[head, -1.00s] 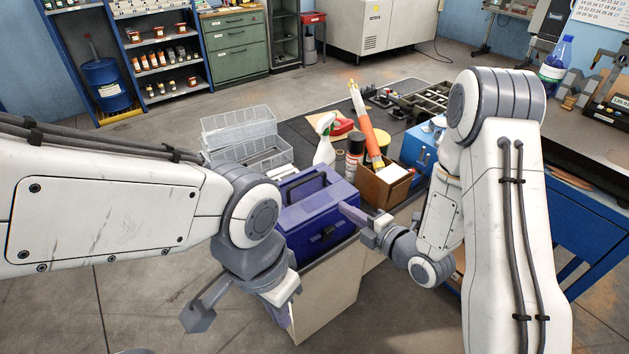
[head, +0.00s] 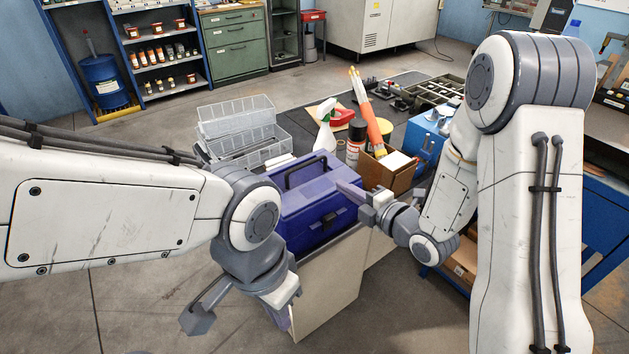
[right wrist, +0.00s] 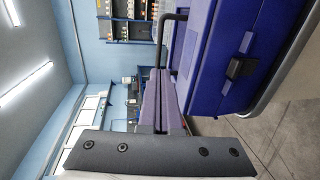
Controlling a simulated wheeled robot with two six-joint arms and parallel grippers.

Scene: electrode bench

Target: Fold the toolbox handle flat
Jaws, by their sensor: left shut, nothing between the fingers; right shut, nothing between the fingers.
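The blue-purple toolbox (head: 312,222) sits at the bench's near end, its lid shut and its latch facing me. Its dark handle (head: 304,166) stands raised above the lid; it also shows in the right wrist view (right wrist: 158,42). My right gripper (head: 345,189) is shut and empty, its lilac fingers over the lid's right end, right of the handle. I cannot tell whether they touch the lid. In the right wrist view the fingers (right wrist: 151,90) point toward the handle and appear apart from it. My left gripper (head: 287,319) hangs low before the bench, shut, partly hidden by its wrist.
Clear bins (head: 240,128) stand behind the toolbox. A spray bottle (head: 325,133), a can (head: 355,146) and a brown box (head: 384,173) stand behind and right of it. A blue case (head: 424,136) is farther right. The floor at front left is free.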

